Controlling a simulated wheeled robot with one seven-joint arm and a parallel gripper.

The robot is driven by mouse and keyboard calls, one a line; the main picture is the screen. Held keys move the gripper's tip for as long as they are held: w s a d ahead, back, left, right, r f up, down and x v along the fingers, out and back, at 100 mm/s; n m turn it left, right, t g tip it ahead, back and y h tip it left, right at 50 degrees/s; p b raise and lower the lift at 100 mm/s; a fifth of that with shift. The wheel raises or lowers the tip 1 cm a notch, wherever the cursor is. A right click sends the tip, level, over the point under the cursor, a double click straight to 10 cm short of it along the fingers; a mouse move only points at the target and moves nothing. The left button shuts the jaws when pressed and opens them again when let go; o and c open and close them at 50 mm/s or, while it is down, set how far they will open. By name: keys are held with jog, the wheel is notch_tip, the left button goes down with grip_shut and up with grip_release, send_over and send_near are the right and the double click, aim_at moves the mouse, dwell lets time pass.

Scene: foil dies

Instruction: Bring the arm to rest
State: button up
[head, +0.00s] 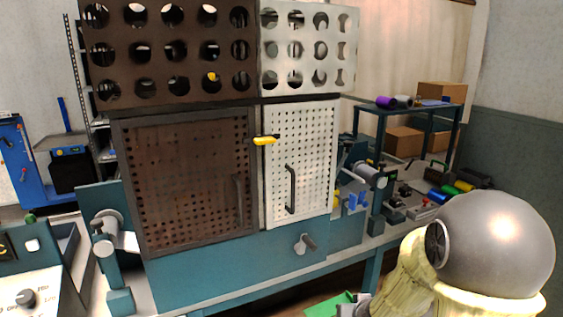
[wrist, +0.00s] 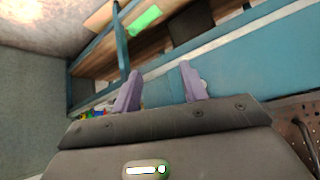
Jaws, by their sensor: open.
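My gripper (wrist: 160,82) shows in the wrist view as two purple fingers standing well apart, with nothing between them. Behind the fingers is the teal face of the bench. In the head view, a large grey rounded link of my arm (head: 495,245), with a pale yellow cuff, fills the lower right. My gripper is not clearly visible in that view.
A teal machine bench (head: 230,285) carries a brown perforated door (head: 185,190) and a white perforated door (head: 312,150) with a dark handle. Right of it, a worktop (head: 400,215) holds tools and coloured rolls.

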jog(key=s+a+r+g, duration=0.25)
jog(key=s+g, duration=0.25)
jog(key=s, duration=1)
notch_tip(320, 180, up, 15)
jog(key=p, duration=1.5)
jog(key=shift+d+h, duration=0.2)
jog(key=shift+h, duration=0.1)
jog(key=shift+w, duration=0.1)
